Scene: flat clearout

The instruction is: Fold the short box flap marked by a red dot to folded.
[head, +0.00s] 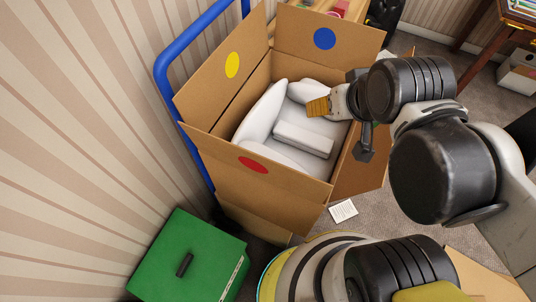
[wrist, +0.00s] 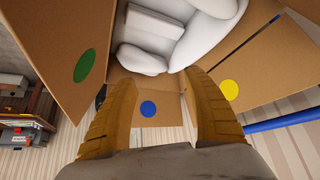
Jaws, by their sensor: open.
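The cardboard box (head: 272,214) stands open in the head view. Its short flap with the red dot (head: 215,152) is on the near side, standing open, and the red dot (head: 253,165) faces the head camera. This flap does not show in the wrist view. The opposite short flap with the blue dot (head: 295,36) is also open, and it shows in the wrist view (wrist: 165,112). My gripper (head: 318,107) is over the box opening, apart from the red-dot flap. Its two yellow fingers (wrist: 160,82) are spread with nothing held between them.
The yellow-dot flap (head: 215,82) and green-dot flap (wrist: 50,50) are open at the long sides. White padded-looking contents (head: 303,139) lie inside the box. A blue rail (head: 165,82) runs beside the wall. A green box (head: 190,255) and a paper card (head: 343,211) are nearby.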

